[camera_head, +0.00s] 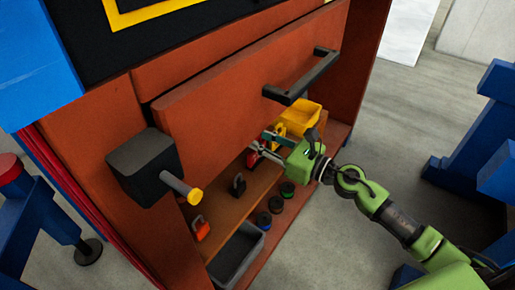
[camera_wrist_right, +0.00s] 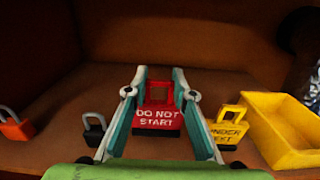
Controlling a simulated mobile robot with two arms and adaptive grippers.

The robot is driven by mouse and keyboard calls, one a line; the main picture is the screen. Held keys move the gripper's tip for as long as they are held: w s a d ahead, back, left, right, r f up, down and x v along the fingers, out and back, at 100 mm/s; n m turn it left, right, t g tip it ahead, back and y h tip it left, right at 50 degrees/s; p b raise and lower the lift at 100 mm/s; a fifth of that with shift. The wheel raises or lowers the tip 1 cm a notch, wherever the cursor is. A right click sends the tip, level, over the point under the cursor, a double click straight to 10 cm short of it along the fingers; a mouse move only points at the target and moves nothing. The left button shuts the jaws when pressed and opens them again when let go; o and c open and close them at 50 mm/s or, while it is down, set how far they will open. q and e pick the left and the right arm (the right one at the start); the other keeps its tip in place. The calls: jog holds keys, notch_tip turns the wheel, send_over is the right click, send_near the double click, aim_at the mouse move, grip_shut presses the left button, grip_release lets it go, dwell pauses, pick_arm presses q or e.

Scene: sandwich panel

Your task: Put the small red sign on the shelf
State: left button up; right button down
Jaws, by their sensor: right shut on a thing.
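The small red sign (camera_wrist_right: 158,118) reads "DO NOT START" and has a red loop on top. My right gripper (camera_wrist_right: 160,100) is shut on it, with one teal finger at each side. In the head view the right gripper (camera_head: 268,147) reaches into the orange-brown cabinet over the shelf (camera_head: 222,208), and part of the red sign (camera_head: 254,158) shows at its tips. The sign is upright at the shelf; I cannot tell whether its bottom touches the board. My left gripper is not in view.
On the shelf stand an orange padlock (camera_head: 202,229), a black padlock (camera_head: 238,185), a yellow sign (camera_wrist_right: 229,127) and a yellow bin (camera_wrist_right: 285,128). Below are a grey bin (camera_head: 237,257) and several dark discs (camera_head: 276,204). A raised panel with a black handle (camera_head: 300,77) hangs above my gripper.

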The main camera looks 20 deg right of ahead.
aim_at(254, 160)
notch_tip(254, 160, down, 3)
jog(key=shift+f+b, duration=0.1)
jog(key=shift+b, duration=0.7)
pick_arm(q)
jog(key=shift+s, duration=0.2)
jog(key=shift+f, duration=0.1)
pick_arm(e)
jog(key=c, duration=1.7)
grip_release()
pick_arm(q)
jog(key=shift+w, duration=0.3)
